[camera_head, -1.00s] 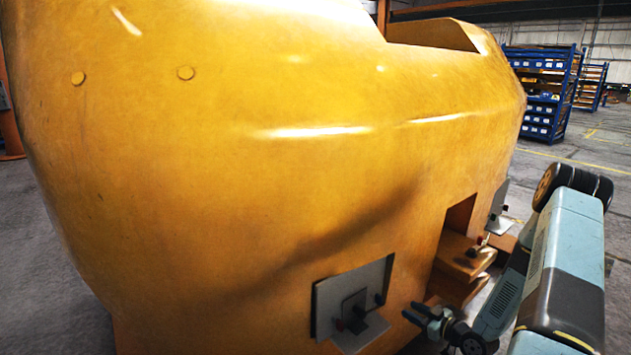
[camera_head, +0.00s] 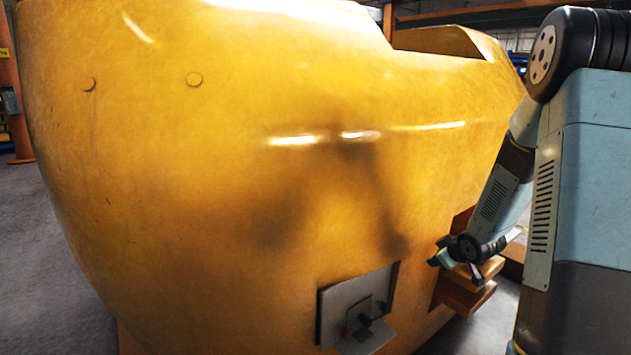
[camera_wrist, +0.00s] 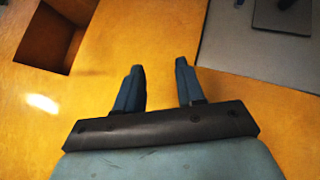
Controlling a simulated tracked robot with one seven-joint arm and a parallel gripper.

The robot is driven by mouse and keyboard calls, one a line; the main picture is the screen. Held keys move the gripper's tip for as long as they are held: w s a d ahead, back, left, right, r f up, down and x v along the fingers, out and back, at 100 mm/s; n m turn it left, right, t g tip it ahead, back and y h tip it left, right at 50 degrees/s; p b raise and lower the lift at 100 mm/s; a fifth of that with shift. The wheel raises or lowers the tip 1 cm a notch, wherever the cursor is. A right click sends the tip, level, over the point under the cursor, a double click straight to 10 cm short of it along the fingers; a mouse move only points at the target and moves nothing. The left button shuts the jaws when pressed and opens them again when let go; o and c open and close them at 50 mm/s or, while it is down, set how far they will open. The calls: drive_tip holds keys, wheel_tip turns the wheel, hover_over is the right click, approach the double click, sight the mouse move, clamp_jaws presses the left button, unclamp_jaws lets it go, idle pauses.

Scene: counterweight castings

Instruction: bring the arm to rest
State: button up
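My gripper (camera_head: 440,252) is in front of the lower right part of a large yellow counterweight casting (camera_head: 230,190) in the head view. In the wrist view my gripper (camera_wrist: 160,80) shows two blue fingers spread apart, with nothing between them and the yellow surface (camera_wrist: 165,40) beyond. My arm is raised and bent at the right of the head view, and it hides part of the casting's right end.
A grey plate with a bracket (camera_head: 358,305) is fixed low on the casting; the plate also shows in the wrist view (camera_wrist: 225,50). A recess with stepped yellow ledges (camera_head: 470,290) lies right of it. An orange post (camera_head: 14,90) stands at the left. Grey floor (camera_head: 55,260) is clear at the left.

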drive_tip(key=s+a+r+m+g+h, duration=0.1)
drive_tip(key=s+a+r+m+h, duration=0.1)
drive_tip(key=s+r, duration=0.6)
drive_tip(key=s+a+r+m+g+h, duration=0.1)
drive_tip(key=s+a+r+m, duration=0.3)
drive_tip(key=r, duration=0.8)
drive_tip(key=s+a+r, duration=0.2)
drive_tip(key=s, duration=0.5)
drive_tip(key=s+a+r+m+g+y, duration=0.1)
drive_tip(key=s+a+r, duration=0.1)
drive_tip(key=s, duration=0.5)
drive_tip(key=s+a+r, duration=0.3)
drive_tip(key=s, duration=0.5)
drive_tip(key=shift+m+g+y, duration=0.3)
drive_tip(key=shift+m+y, duration=0.1)
